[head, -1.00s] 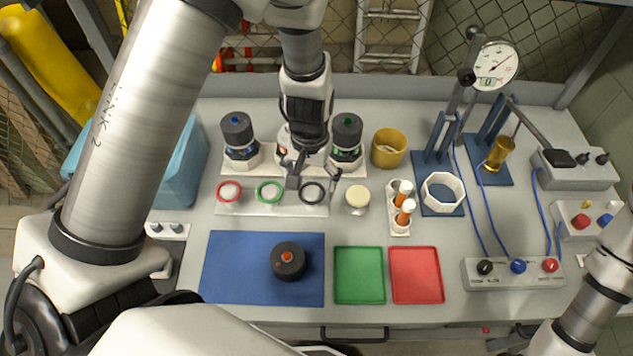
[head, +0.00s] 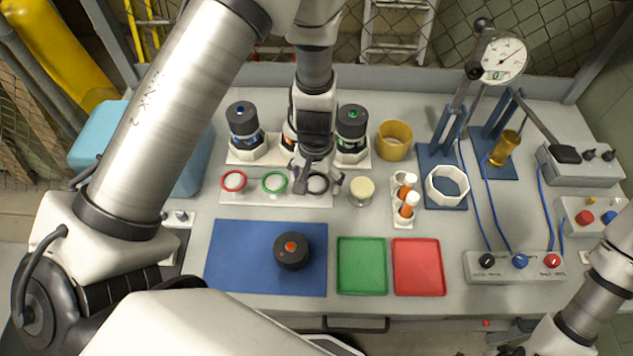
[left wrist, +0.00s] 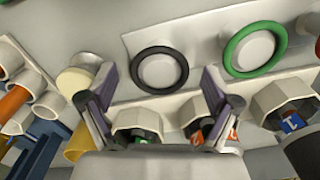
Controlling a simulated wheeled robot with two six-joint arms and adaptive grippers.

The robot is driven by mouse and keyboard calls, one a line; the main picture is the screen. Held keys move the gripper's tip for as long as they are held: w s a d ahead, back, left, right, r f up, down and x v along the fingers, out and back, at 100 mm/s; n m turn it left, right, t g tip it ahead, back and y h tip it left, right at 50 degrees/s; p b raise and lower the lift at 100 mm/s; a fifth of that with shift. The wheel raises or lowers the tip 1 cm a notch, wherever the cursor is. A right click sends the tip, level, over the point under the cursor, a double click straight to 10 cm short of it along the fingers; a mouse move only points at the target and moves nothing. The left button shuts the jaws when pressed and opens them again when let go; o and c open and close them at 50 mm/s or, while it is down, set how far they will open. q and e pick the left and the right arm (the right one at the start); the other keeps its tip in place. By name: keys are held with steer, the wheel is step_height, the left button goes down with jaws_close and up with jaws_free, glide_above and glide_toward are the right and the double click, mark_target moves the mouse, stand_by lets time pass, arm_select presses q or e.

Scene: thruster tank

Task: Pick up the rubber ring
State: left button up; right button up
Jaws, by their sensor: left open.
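Three rings lie in a row on a pale plate: a red ring (head: 223,184), a green ring (head: 264,185) and a black ring (head: 318,193). In the left wrist view the black ring (left wrist: 184,70) lies flat around a round pale boss, and the green ring (left wrist: 227,52) is to its right. My left gripper (head: 315,184) is open and empty above the black ring. In the left wrist view its two fingers (left wrist: 158,84) stand apart, one towards each side of the black ring, with no contact visible. My right gripper is outside the views.
Dark-capped canisters (head: 243,121) stand in a holder behind the rings, close to my left gripper. A cream-topped jar (head: 361,190) and a vial rack (head: 402,219) are to the right. A blue mat (head: 235,262) with a black puck (head: 292,252) lies in front.

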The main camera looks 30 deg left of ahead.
arm_select(q)
steer(key=shift+s+r, duration=0.1)
steer(key=shift+c, duration=0.3)
steer(key=c, duration=0.8)
